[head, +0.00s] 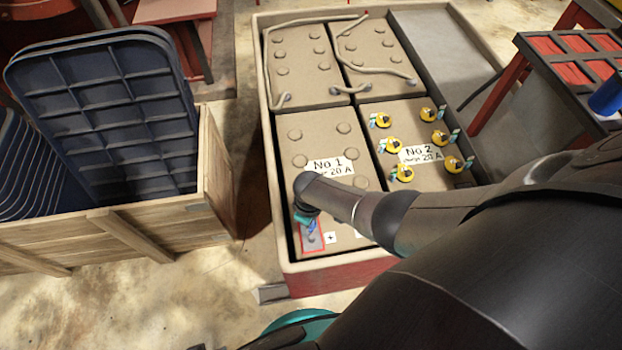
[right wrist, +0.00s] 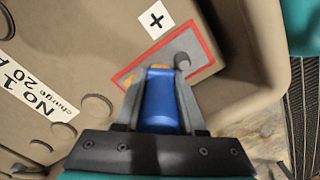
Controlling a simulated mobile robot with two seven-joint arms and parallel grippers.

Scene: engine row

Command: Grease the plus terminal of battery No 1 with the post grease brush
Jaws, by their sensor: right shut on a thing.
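Battery No 1 (head: 322,128) is a tan block at the front left of the tray, with its label near the middle. Its plus terminal corner is a grey patch in a red frame (head: 320,247), beside a "+" label (head: 331,238). In the right wrist view the round grey post (right wrist: 182,62) stands on this patch, near the "+" label (right wrist: 155,19). My right gripper (head: 310,226) is over that corner, shut on the blue post grease brush (right wrist: 160,105). The brush's orange end lies left of the post in that view; whether it touches anything is unclear.
Battery No 2 (head: 412,172) with yellow caps stands right of No 1. Cables (head: 300,24) cross the rear batteries. A wooden crate (head: 110,232) with dark panels stands left. A dark rack with red cells (head: 545,46) and a blue object (head: 606,97) stand at the right.

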